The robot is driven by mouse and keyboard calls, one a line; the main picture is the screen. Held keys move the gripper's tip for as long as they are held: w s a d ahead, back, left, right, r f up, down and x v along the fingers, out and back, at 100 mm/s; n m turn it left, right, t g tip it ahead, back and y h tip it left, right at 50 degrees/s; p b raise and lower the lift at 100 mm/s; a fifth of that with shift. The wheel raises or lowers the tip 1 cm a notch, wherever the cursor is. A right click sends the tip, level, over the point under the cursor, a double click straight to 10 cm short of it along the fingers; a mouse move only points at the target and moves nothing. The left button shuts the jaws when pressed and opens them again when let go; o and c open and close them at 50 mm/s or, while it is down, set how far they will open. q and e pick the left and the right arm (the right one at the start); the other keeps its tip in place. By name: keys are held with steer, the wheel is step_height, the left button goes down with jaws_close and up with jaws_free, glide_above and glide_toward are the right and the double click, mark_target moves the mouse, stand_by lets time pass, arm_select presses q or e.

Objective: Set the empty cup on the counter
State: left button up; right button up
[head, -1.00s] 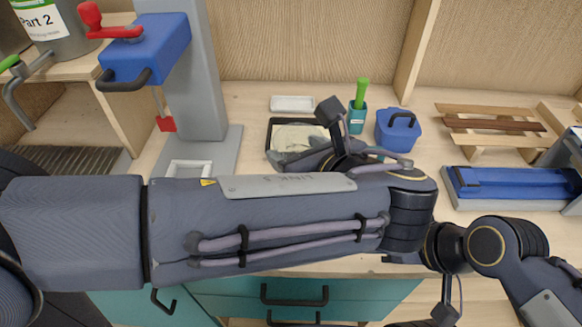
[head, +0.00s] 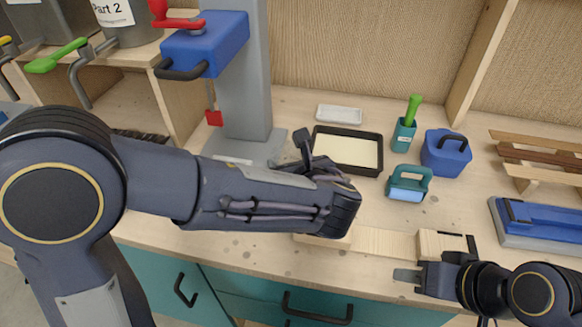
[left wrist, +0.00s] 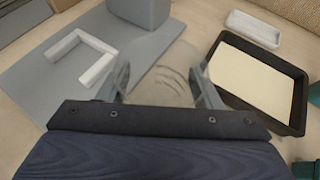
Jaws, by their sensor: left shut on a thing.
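A clear, see-through cup (left wrist: 165,88) is between the fingers of my left gripper (left wrist: 160,72) in the left wrist view. The gripper is shut on it. Its inside looks empty. In the head view my left gripper (head: 305,150) is above the counter (head: 270,258), beside the left edge of a black tray. The cup cannot be made out there, and its height above the counter is unclear. My right gripper (head: 436,262) is low at the counter's front, by a wooden block (head: 442,244). Whether it grips the block is unclear.
The black tray (head: 378,170) with a cream layer, a white dish (head: 339,113), a teal-handled roller (head: 407,184) and a blue box (head: 446,152) stand on the counter. A grey press base (left wrist: 110,92) lies left of the cup, with a white bracket (left wrist: 80,60) on it.

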arm_select(q)
steer(key=shift+f, duration=0.6)
arm_select(e)
steer(key=shift+f, duration=0.1)
steer(key=shift+f, duration=0.1)
arm_select(q)
steer(key=shift+f, duration=0.25)
arm_select(e)
steer(key=shift+f, duration=0.1)
arm_select(q)
steer(key=o, duration=0.8)
steer(key=shift+r, duration=0.1)
steer(key=shift+c, duration=0.2)
steer(key=shift+r, duration=0.2)
arm_select(e)
steer(key=shift+r, duration=0.2)
arm_select(q)
steer(key=v, duration=1.2)
arm_select(e)
steer(key=shift+r, duration=0.25)
